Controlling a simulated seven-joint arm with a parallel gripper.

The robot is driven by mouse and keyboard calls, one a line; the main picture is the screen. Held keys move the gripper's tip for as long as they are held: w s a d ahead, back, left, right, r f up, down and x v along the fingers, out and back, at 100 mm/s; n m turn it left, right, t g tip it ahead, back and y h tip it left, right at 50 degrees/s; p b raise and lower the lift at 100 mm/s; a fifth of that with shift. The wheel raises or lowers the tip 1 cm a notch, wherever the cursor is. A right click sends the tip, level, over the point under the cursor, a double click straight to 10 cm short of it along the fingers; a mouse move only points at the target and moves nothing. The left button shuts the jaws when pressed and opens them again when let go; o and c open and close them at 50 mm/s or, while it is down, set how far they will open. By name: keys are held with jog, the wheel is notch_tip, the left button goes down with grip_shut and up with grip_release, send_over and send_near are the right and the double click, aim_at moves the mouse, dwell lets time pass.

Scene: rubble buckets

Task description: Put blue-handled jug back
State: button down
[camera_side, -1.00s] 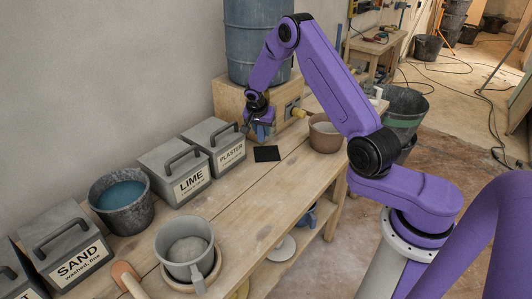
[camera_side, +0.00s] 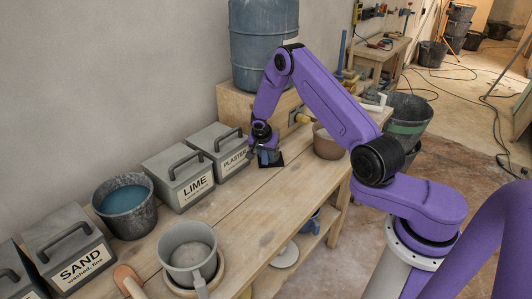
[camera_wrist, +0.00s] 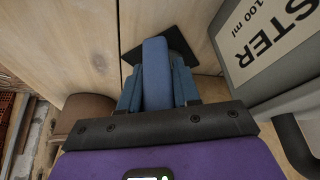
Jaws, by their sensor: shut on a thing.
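My gripper (camera_side: 267,157) is low over the bench at a black square pad (camera_side: 277,160), right of the PLASTER box. In the wrist view its two blue-grey fingers (camera_wrist: 157,88) are shut on a plain blue piece (camera_wrist: 155,72), with the pad (camera_wrist: 178,42) behind and below it. I see no jug body around the blue piece, and cannot tell whether it is a handle. Contact with the pad is also unclear. A grey jug (camera_side: 166,256) with a grey handle stands on a round wooden base at the near end of the bench.
Grey lidded boxes marked PLASTER (camera_side: 233,161), LIME (camera_side: 197,190) and SAND (camera_side: 82,270) line the wall. A bucket of blue liquid (camera_side: 132,222) stands between LIME and SAND. A brown pot (camera_side: 328,147) is right of my gripper. The bench middle (camera_side: 245,205) is clear.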

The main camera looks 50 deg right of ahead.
jog(key=c, duration=0.8)
grip_release()
jog(key=shift+f, duration=0.1)
jog(key=s+a+r+n+y, duration=0.1)
jog(key=s+a+r+n, duration=0.15)
jog(key=a+r, duration=0.55)
jog(key=s+a+r+n, duration=0.2)
jog(key=a+r+n, duration=0.2)
jog(key=a+r, duration=0.45)
jog(key=s+a+r+n+y, duration=0.1)
jog(key=s+a+r+n, duration=0.45)
jog(key=s, duration=0.35)
jog(key=s+r+n+g+y, duration=0.1)
jog(key=s+r+n+y, duration=0.1)
jog(key=s+n, duration=1.2)
jog(key=s+r, duration=0.1)
jog(key=s, duration=1.1)
jog(key=shift+a+g+y, duration=0.2)
jog(key=shift+g+y, duration=0.1)
jog(key=shift+r, duration=0.1)
